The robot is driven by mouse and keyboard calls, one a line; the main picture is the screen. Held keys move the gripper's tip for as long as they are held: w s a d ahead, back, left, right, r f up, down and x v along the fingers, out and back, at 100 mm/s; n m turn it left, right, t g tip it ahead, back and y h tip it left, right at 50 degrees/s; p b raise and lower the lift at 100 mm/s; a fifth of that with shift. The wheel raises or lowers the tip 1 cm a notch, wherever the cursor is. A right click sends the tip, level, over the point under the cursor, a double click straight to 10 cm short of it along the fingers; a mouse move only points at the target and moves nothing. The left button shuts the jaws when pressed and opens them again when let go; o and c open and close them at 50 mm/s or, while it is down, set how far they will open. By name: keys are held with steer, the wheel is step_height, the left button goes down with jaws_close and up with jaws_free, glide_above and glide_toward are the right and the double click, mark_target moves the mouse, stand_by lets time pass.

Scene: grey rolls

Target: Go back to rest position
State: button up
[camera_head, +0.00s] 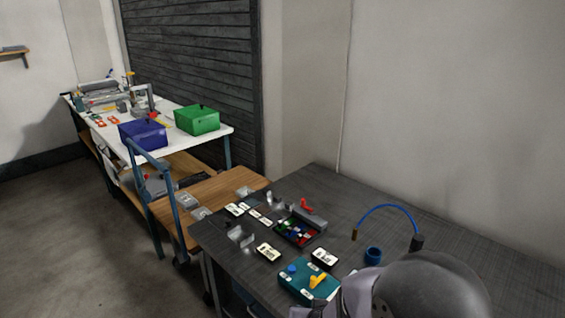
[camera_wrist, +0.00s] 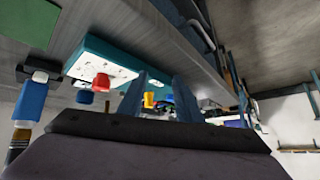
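My gripper (camera_wrist: 160,98) shows in the wrist view as two blue-grey fingers standing apart, with nothing held between them. A yellow part and small items show in the gap, farther off. A teal box with a white face (camera_wrist: 100,58) lies beyond the fingers, with a red knob (camera_wrist: 102,82) near it. In the head view, my grey arm fills the bottom right corner, and the fingers cannot be made out there. The teal box (camera_head: 309,281) with a yellow handle sits on the dark table just left of my arm.
The dark table (camera_head: 440,240) also bears a tray of small parts (camera_head: 299,231), several small cards, a blue cup (camera_head: 373,255) and a blue cable (camera_head: 385,207). A wooden cart (camera_head: 225,190) and a white bench with a blue box (camera_head: 143,134) and green box (camera_head: 197,120) stand farther left.

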steer(key=s+d+r+g+p, duration=0.1)
steer(key=s+d+r+g, duration=0.2)
steer(key=s, duration=0.7)
steer(key=s+d+r+n+g+p, duration=0.1)
steer(key=s+d+g, duration=0.4)
steer(key=s, duration=0.5)
step_height(320, 180, up, 2)
steer(key=shift+r+g+h+p, duration=0.15)
steer(key=shift+g+h+p, duration=0.2)
steer(key=shift+p, duration=0.4)
